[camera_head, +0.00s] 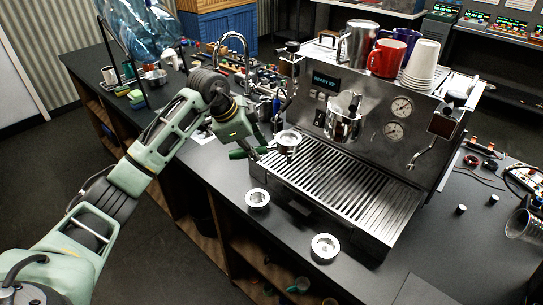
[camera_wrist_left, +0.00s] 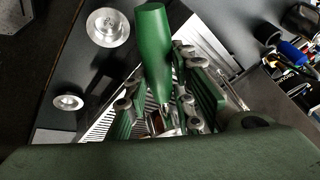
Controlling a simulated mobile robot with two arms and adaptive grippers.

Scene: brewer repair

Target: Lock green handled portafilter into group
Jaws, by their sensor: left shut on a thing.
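The portafilter has a green handle (camera_head: 238,154) and a round metal basket head (camera_head: 288,143). My left gripper (camera_head: 264,150) is shut on it near the handle's neck, holding it above the left end of the drip tray (camera_head: 340,190). The basket faces up, and the handle points left. In the left wrist view the green handle (camera_wrist_left: 152,45) sticks up between the fingers (camera_wrist_left: 166,100); the basket is mostly hidden there. The chrome group (camera_head: 343,120) is on the espresso machine's front, right of and above the held portafilter, apart from it. My right gripper does not show.
Two round metal pieces (camera_head: 257,199) (camera_head: 324,247) lie on the dark counter before the machine. Cups and a red mug (camera_head: 386,58) stand on top of the machine. A steam wand (camera_head: 424,157) hangs at its right. Tools clutter the counter behind my left arm.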

